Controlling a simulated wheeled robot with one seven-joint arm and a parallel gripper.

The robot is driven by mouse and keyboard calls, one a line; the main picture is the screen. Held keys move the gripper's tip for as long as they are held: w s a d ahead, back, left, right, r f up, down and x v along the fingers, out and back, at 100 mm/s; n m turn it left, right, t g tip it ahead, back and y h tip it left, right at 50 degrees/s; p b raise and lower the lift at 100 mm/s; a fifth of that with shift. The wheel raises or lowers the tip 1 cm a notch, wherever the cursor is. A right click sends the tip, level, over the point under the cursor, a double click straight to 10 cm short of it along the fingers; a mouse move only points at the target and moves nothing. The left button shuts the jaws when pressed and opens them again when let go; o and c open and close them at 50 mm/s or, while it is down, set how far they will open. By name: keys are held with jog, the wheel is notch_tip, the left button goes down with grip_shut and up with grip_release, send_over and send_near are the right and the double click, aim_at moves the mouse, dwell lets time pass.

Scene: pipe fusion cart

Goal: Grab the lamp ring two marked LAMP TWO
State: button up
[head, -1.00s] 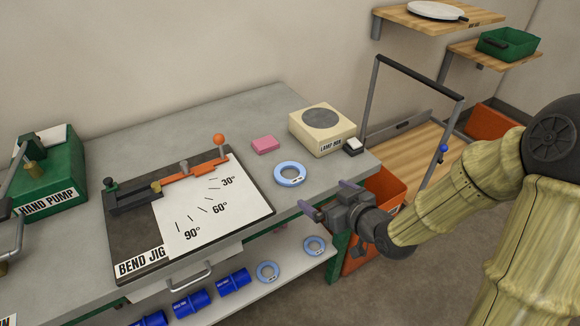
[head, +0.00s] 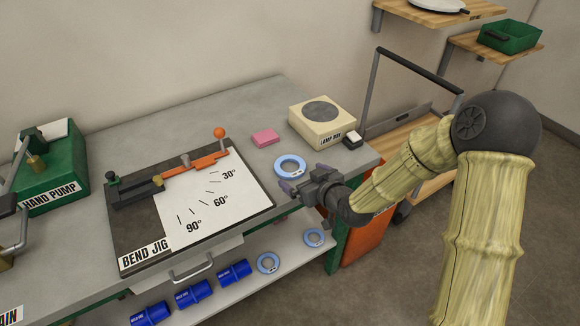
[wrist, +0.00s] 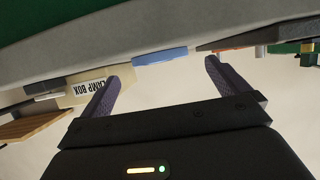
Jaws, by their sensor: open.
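A light blue ring (head: 290,168) with a small pale label lies flat on the grey bench top, right of the bend jig; its lettering is too small to read. Two similar rings, one (head: 268,262) and another (head: 313,237), lie on the lower shelf, their marks unreadable too. My gripper (head: 302,177) is open and empty, just in front of the bench ring, near the bench's front edge. In the wrist view the ring (wrist: 160,56) shows edge-on, beyond and between the two separated fingers (wrist: 161,72). I see no contact with it.
The cream lamp box (head: 322,122) stands behind and right of the ring, with a small black-and-white block (head: 352,139) beside it. A pink block (head: 265,138) lies behind the ring. The bend jig board (head: 140,225) is to the left. An orange bin (head: 366,240) stands below.

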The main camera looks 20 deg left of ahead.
aim_at(295, 168)
jog(key=shift+w+a, duration=0.3)
jog(key=shift+a, duration=0.05)
jog(key=p+x, duration=0.1)
jog(key=x, duration=0.3)
jog(key=shift+w+a+r, duration=0.1)
jog(key=shift+w+a, duration=0.1)
jog(key=c, duration=0.9)
